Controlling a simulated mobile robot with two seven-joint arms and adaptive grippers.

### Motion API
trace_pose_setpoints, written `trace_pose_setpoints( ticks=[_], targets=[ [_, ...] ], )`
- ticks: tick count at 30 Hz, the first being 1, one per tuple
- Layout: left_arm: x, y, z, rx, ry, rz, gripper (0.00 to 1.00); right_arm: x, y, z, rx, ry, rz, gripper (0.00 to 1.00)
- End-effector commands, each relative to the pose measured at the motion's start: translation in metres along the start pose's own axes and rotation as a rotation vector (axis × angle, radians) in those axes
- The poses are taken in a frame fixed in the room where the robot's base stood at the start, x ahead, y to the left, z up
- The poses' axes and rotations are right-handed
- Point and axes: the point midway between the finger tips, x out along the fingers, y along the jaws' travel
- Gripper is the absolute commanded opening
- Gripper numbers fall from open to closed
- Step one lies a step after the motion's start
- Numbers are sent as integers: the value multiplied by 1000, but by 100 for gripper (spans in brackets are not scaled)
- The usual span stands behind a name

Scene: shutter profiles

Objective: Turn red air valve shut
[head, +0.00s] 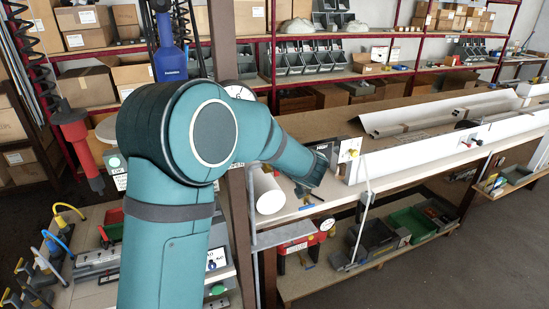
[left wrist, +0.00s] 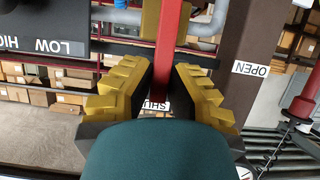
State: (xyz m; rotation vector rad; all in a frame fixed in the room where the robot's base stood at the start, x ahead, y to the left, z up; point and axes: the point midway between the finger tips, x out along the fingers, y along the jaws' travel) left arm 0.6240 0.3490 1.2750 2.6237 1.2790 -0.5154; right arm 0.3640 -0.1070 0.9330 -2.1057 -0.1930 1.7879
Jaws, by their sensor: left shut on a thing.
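The red valve handle (left wrist: 168,60) shows in the left wrist view as a red bar running down from the top, in front of a yellow block on a grey pipe. My left gripper (left wrist: 163,75) has its yellow ribbed fingers on either side of the bar, shut on it. A partly covered white SHUT label (left wrist: 155,105) lies just beyond the fingers. An OPEN label (left wrist: 250,68) is on the brown post at the right. In the head view my teal left arm hides the handle and the jaws. My right gripper is in neither view.
In the head view a brown post with an OPEN label (head: 237,165) stands close beside my arm. A white roll (head: 267,192) lies on the bench just right of it. Long white profiles (head: 455,145) fill the bench further right. A red tool (head: 75,140) hangs at the left.

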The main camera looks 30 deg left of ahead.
Motion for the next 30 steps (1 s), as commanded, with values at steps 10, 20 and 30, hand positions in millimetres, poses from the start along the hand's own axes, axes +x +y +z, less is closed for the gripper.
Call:
trace_pose_setpoints(
  ticks=[10,20,30],
  targets=[
    [0,1,0,22,1,-10,0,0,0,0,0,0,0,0],
    [0,1,0,21,1,-9,46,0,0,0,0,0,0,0],
    [-5,2,0,20,1,-7,46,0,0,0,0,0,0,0]
  ],
)
